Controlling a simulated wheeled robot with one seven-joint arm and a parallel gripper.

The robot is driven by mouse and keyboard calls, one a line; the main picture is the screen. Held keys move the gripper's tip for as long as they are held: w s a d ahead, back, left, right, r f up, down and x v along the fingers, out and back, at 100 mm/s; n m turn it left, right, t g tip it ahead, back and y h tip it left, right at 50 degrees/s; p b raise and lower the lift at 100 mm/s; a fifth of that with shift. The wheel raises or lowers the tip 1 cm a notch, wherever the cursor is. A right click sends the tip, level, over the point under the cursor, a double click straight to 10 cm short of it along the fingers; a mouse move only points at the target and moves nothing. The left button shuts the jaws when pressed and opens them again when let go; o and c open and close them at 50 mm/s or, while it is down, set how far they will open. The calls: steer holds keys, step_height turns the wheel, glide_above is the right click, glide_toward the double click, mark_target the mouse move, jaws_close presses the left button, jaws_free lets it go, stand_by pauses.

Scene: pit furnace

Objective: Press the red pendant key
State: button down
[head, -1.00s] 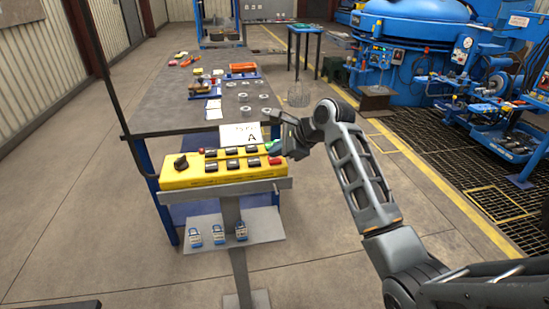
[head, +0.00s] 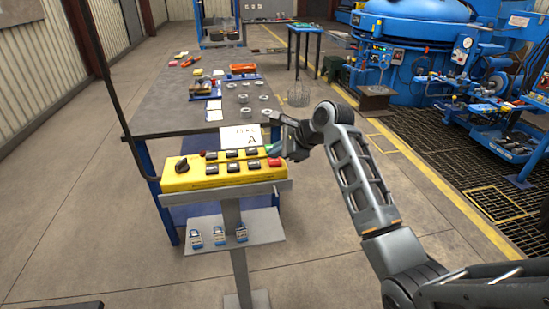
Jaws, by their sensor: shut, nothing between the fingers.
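The yellow pendant box (head: 220,176) lies on a grey stand in the head view, with two rows of mostly black keys. The red pendant key (head: 275,162) is at the right end of its front row. A green key (head: 268,149) sits behind it, partly hidden by my gripper. My gripper (head: 281,144) is shut and empty, just above and behind the box's right end, close to the red and green keys. It appears apart from the red key, though contact at the fingertips is too small to tell.
A black rotary knob (head: 181,165) is on the box's left end. A white card marked A (head: 240,137) stands behind the box. The workbench (head: 165,112) behind holds rings and small parts.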

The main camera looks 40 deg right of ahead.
mark_target(277, 162)
steer(key=shift+r+p, duration=0.3)
steer(key=shift+r, duration=0.1)
steer(key=shift+r, duration=2.5)
